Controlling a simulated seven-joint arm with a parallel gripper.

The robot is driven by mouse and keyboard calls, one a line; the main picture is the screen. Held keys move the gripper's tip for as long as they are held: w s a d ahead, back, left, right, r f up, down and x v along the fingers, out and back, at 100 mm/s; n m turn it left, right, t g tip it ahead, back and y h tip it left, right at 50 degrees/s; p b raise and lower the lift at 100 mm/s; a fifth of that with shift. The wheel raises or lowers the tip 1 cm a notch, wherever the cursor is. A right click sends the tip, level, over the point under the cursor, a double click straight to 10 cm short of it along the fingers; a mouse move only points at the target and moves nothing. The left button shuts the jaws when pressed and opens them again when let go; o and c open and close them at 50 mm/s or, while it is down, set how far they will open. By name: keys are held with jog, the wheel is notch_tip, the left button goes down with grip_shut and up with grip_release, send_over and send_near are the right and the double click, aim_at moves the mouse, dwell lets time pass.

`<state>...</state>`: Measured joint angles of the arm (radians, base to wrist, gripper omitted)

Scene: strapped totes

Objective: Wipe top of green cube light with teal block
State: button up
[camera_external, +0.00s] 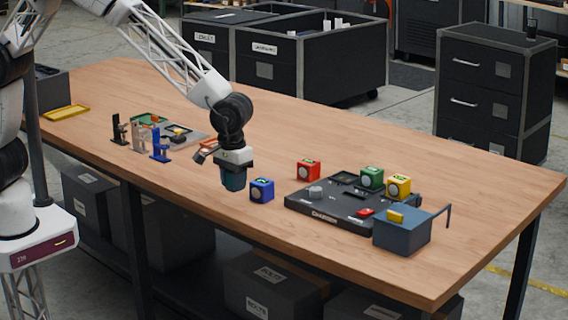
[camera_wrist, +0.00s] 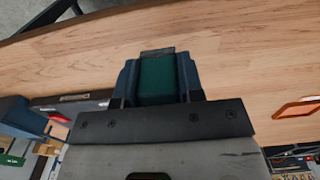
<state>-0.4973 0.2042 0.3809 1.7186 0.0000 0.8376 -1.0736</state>
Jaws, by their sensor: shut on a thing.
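My gripper (camera_external: 234,182) is shut on the teal block, held above the table's near side, left of the blue cube. In the wrist view the teal block (camera_wrist: 157,78) sits between the two fingers. The green cube light (camera_external: 372,178) stands at the back of the dark charger tray (camera_external: 290,201), beside the yellow cube light (camera_external: 398,187). My gripper is well to the left of the green cube and apart from it.
A blue cube light (camera_external: 262,190) and a red cube light (camera_external: 308,170) stand on the table between my gripper and the tray. A blue-grey box (camera_external: 402,236) stands at the tray's front right. Small clamps (camera_external: 160,146) stand to the left. The table's far middle is clear.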

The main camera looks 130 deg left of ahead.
jog(key=w+a+r, duration=0.3)
jog(key=w+a, duration=0.4)
jog(key=a, duration=0.2)
jog(key=w+a+r, duration=0.3)
jog(key=w+a, duration=0.4)
jog(key=a, duration=0.3)
jog(key=w+a+r, duration=0.4)
jog(key=w+a, duration=0.3)
jog(key=a, duration=0.2)
jog(key=shift+w+a, duration=0.15)
jog(key=shift+a, duration=0.25)
jog(key=shift+r, duration=0.15)
